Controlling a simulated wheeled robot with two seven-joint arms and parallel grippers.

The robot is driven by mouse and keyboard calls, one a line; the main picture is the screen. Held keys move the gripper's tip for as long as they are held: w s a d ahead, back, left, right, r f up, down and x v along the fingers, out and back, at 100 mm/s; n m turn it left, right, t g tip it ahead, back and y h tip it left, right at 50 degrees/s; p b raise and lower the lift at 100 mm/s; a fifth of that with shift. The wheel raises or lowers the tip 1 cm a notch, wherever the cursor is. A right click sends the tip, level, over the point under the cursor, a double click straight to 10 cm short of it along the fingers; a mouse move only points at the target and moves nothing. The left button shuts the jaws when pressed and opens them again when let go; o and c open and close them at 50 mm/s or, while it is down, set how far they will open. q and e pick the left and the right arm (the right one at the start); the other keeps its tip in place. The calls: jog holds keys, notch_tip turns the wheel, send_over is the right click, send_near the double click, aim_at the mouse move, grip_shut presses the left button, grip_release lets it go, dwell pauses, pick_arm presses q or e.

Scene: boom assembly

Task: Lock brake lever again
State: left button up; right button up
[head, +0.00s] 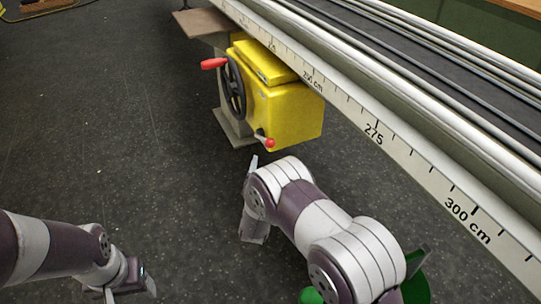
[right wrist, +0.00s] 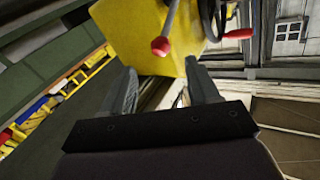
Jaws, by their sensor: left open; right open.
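The brake lever is a short metal lever with a red ball knob (head: 269,142) at the lower front corner of the yellow box (head: 290,112). In the right wrist view the brake lever's red knob (right wrist: 160,46) hangs at the end of its grey rod, ahead of my right gripper (right wrist: 160,90). The right gripper's two fingers are apart with nothing between them; the knob appears beyond the fingertips, not touching. In the head view my right wrist mostly hides that gripper. My left gripper (head: 132,293) is open and empty over the floor at the lower left, partly cut off.
A black handwheel (head: 234,88) with a red handle (head: 214,63) is on the left side of the yellow box. A long rail with a centimetre scale (head: 375,133) runs diagonally above the box's right side. Dark floor (head: 110,130) at the left is clear.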

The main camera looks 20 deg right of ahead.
aim_at(270, 144)
jog(key=b+x, duration=0.4)
jog(key=x, duration=0.7)
jog(key=shift+d, duration=0.1)
jog(key=shift+w+d+r, duration=0.1)
jog(key=shift+w+r, duration=0.1)
jog(key=shift+w, duration=0.15)
